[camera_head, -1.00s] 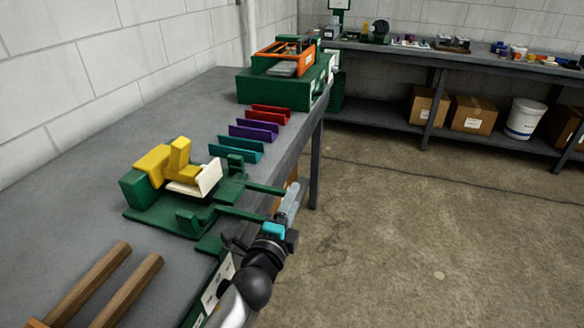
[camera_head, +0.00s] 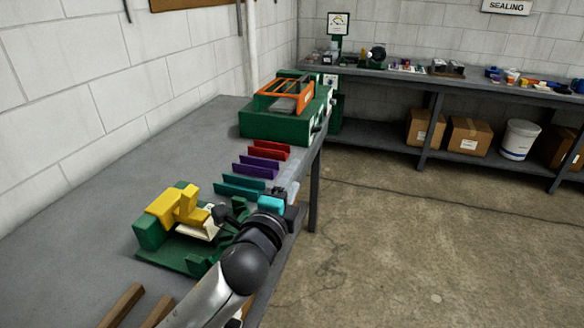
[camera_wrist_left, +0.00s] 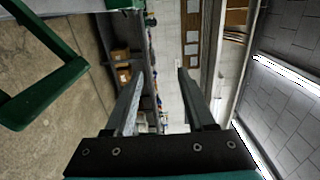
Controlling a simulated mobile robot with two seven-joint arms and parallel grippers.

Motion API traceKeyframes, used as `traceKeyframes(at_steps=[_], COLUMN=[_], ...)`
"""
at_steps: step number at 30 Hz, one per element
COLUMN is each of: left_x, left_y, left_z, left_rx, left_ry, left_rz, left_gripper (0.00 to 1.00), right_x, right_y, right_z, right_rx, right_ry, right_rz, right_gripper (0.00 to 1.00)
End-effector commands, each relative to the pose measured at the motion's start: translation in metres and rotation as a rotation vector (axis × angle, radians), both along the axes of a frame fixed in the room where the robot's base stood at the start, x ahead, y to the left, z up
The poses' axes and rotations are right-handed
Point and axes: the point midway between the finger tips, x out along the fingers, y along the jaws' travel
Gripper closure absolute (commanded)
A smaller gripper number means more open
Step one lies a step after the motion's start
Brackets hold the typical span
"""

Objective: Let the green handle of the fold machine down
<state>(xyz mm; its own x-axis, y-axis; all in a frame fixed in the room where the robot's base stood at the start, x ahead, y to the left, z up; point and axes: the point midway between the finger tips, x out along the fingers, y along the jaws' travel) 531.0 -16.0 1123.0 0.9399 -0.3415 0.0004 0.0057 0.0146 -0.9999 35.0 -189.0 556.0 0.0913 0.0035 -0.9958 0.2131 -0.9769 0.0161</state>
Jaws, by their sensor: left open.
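The fold machine (camera_head: 175,262) is a green base with a yellow block (camera_head: 185,205) and a cream piece on top, at the left bench's front edge. In the head view its green handle is hidden behind my left arm. In the left wrist view, green bars meeting at a corner, apparently the handle (camera_wrist_left: 45,92), show at the left, outside my fingers. My left gripper (camera_head: 287,188) is beside the machine's right side, at the bench edge. It is open and empty, and also shows in the left wrist view (camera_wrist_left: 160,72). My right gripper is out of view.
Teal (camera_head: 240,186), purple (camera_head: 256,170) and red (camera_head: 268,150) channel pieces lie farther along the bench. Beyond them stands a green box (camera_head: 270,124) with an orange-framed device (camera_head: 285,93). Wooden bars (camera_head: 122,304) lie nearer. The floor at the right is clear.

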Motion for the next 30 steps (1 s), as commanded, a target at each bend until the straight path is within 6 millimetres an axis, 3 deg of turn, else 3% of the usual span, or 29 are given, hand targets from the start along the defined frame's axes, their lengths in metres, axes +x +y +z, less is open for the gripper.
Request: traceKeyframes(at_steps=[12,17,20,27,30], left_x=[0.000,-0.002,-0.007,-0.033,-0.046], left_y=[0.000,0.004,0.014,0.049,0.063], left_z=[0.009,0.007,0.002,-0.015,-0.019], left_rx=[0.002,-0.044,-0.164,-0.668,-0.890], left_ry=[0.002,0.029,0.098,0.369,0.484], left_rz=[0.000,-0.001,-0.005,0.004,0.017], left_gripper=[0.45,0.63,0.74,1.00,1.00], right_x=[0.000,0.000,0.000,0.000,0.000], right_y=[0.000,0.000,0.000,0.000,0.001], right_z=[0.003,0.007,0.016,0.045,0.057], right_rx=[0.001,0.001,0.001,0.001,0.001], right_ry=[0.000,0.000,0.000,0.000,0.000], right_rz=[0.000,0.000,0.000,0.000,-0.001], right_gripper=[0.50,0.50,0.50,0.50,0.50])
